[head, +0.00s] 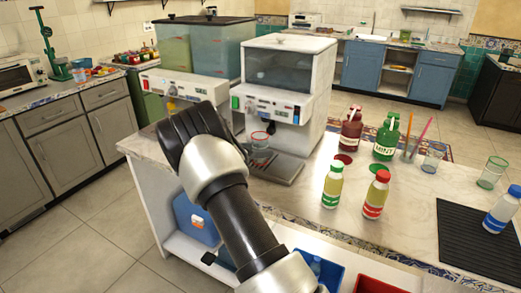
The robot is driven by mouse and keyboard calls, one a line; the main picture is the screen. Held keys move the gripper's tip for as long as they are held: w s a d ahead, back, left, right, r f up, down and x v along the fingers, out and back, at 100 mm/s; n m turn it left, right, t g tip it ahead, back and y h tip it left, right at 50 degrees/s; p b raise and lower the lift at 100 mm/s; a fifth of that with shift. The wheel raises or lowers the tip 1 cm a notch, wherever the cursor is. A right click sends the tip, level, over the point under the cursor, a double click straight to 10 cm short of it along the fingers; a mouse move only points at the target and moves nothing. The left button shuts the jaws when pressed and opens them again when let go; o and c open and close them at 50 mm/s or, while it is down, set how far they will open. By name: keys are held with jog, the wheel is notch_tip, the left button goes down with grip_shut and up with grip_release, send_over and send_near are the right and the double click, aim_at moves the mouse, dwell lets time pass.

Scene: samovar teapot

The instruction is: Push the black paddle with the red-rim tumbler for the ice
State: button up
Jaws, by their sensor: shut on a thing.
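The red-rim tumbler (260,141) is clear glass and looks upright in front of the white ice machine (291,80), above its drip tray (275,169). The black paddle (271,127) shows as a small dark shape just behind the tumbler's rim, under the machine's front panel. I cannot tell whether the glass touches it. My gripper (248,150) is at the left side of the tumbler and is shut on it. My wrist and forearm hide most of the fingers.
A two-tank drink machine (188,60) stands left of the ice machine. Right on the counter are a red syrup bottle (351,129), a green mint bottle (386,138), two small capped bottles (332,186), other glasses (491,172) and a black mat (478,245).

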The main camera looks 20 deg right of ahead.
dwell(0.6)
jog(key=shift+s+a+p, duration=0.25)
jog(key=shift+s+a, duration=0.75)
jog(key=shift+a, duration=0.3)
jog(key=shift+s+a+p, duration=0.3)
jog(key=shift+s+a, duration=0.75)
jog(key=shift+a, duration=0.3)
jog(key=shift+s+a+p, duration=0.25)
jog(key=shift+s+a, duration=0.75)
jog(key=shift+a, duration=0.3)
